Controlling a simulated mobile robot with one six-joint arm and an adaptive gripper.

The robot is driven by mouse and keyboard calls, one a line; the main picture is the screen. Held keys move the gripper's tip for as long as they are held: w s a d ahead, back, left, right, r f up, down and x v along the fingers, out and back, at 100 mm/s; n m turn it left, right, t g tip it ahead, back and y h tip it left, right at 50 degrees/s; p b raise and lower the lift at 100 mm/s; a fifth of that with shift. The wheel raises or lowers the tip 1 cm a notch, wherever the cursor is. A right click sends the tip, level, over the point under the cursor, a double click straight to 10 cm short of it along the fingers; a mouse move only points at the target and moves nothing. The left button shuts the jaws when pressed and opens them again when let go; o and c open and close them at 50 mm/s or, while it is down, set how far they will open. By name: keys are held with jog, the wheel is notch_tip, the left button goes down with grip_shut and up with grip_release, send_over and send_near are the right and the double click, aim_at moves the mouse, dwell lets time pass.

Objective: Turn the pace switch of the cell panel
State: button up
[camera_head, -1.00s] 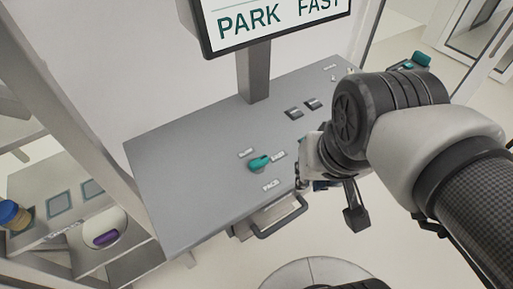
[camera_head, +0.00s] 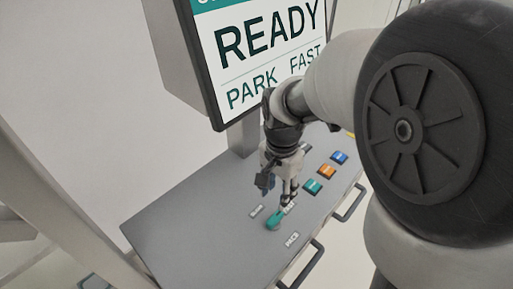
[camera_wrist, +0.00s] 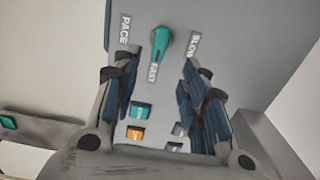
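The pace switch is a teal knob (camera_head: 274,220) on the grey sloped top of the cell panel (camera_head: 185,225). In the wrist view the knob (camera_wrist: 160,43) lies ahead of the gap between my fingers, its narrow end toward the FAST label (camera_wrist: 153,72). The PACE label (camera_wrist: 125,29) is left of it and the SLOW label (camera_wrist: 195,43) right. My gripper (camera_wrist: 160,68) is open and empty, its blue-padded fingers apart. In the head view my gripper (camera_head: 287,196) is just above and beside the knob; contact cannot be told.
A screen (camera_head: 262,50) above the panel reads READY, PARK and FAST. Green (camera_head: 312,187), orange (camera_head: 327,171) and blue (camera_head: 340,157) buttons sit right of the knob. Handles (camera_head: 349,203) stick out from the panel's front edge. My arm covers the right of the head view.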

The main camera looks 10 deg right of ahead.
aim_at(274, 218)
notch_tip(274, 218, down, 12)
jog(key=b, duration=0.3)
jog(key=shift+f, duration=0.2)
jog(key=shift+c, duration=0.6)
grip_shut()
